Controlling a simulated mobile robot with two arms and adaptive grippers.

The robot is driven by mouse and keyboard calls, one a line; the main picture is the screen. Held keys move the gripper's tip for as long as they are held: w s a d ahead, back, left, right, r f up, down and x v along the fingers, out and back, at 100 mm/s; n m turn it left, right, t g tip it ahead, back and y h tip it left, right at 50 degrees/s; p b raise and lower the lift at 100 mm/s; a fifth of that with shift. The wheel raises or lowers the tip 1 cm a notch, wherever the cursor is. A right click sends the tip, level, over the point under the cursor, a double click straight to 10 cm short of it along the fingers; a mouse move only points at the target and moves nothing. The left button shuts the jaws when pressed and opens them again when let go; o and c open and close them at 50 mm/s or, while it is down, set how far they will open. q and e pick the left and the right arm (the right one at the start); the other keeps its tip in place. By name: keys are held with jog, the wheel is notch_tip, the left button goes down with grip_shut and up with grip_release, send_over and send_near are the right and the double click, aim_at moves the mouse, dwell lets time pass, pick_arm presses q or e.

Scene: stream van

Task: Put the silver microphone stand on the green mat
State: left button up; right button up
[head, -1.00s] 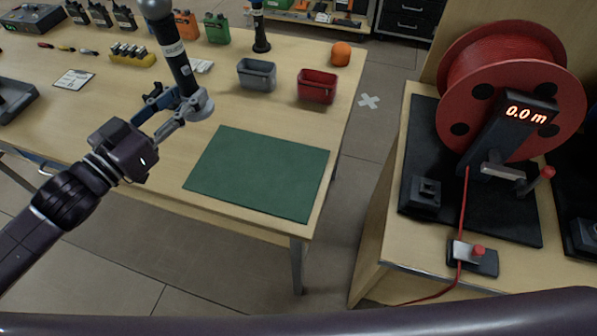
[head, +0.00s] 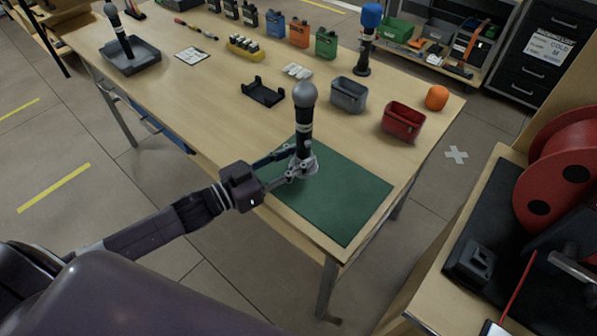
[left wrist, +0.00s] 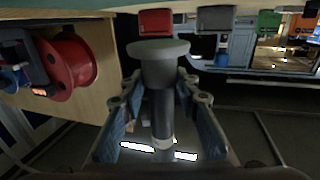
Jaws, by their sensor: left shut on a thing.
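The silver microphone stand (head: 304,132) has a round grey head, a dark upright handle with light bands and a grey base. My left gripper (head: 292,166) is shut on it low down, near the base. In the head view it stands upright over the left part of the green mat (head: 335,200), which lies flat on the table. I cannot tell whether the base touches the mat. In the left wrist view the stand (left wrist: 162,105) sits between both fingers (left wrist: 160,110), with a grey disc at its upper end. My right gripper is not in view.
A grey bin (head: 348,95), a red bin (head: 403,121) and an orange ball (head: 437,97) stand behind the mat. A black cradle (head: 264,92) lies left of them. A blue-topped microphone (head: 368,40) stands farther back. Another microphone (head: 119,35) stands in a dark tray (head: 140,60).

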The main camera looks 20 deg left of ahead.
pick_arm(q)
jog(key=shift+f, duration=2.65)
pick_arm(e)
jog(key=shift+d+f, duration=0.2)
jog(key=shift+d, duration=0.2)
pick_arm(q)
jog(key=shift+f, duration=0.1)
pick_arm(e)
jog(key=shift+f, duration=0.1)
pick_arm(q)
jog(key=o, duration=1.2)
jog(key=shift+f, duration=0.1)
jog(key=shift+o, duration=0.2)
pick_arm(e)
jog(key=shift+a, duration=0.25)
pick_arm(q)
jog(key=shift+r, duration=0.2)
jog(key=b+v, duration=0.1)
jog(key=v, duration=1.1)
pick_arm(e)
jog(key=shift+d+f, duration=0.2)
